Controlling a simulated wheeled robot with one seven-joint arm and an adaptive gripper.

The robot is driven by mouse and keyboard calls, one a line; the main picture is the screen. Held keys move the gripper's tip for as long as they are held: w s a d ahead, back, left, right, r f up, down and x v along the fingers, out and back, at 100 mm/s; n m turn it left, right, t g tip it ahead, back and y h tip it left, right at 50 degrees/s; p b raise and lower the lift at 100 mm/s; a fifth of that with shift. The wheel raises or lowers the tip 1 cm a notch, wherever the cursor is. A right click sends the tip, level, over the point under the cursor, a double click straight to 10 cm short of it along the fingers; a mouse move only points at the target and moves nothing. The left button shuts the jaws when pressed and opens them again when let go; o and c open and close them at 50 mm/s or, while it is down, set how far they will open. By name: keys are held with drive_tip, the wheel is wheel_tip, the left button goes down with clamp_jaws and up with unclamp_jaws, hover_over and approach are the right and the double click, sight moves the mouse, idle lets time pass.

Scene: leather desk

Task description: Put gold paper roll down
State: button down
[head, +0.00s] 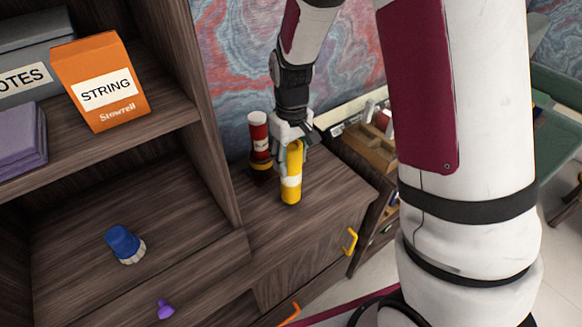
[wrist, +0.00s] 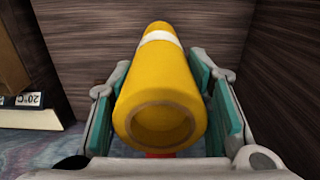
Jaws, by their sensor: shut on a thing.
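The gold paper roll (head: 292,186) is a yellow tube with a white band, upright at the dark wooden cabinet top (head: 325,190) in the head view. My gripper (head: 289,146) is shut on its upper part from above. In the wrist view the roll (wrist: 160,95) lies between the teal finger pads of my gripper (wrist: 165,100), its hollow end toward the camera. Its lower end appears at or very near the cabinet top; I cannot tell whether it touches.
A red bottle-like container (head: 259,140) with a white label stands close behind and left of the roll. A shelf upright (head: 215,120) rises to the left. An orange string box (head: 98,80) and a blue knob-like object (head: 124,243) sit on the shelves. Cabinet top to the right is clear.

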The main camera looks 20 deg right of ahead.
sight(291, 186)
drive_tip(key=shift+f, duration=1.85)
drive_tip(key=c, duration=0.9)
unclamp_jaws()
drive_tip(key=shift+o, duration=0.2)
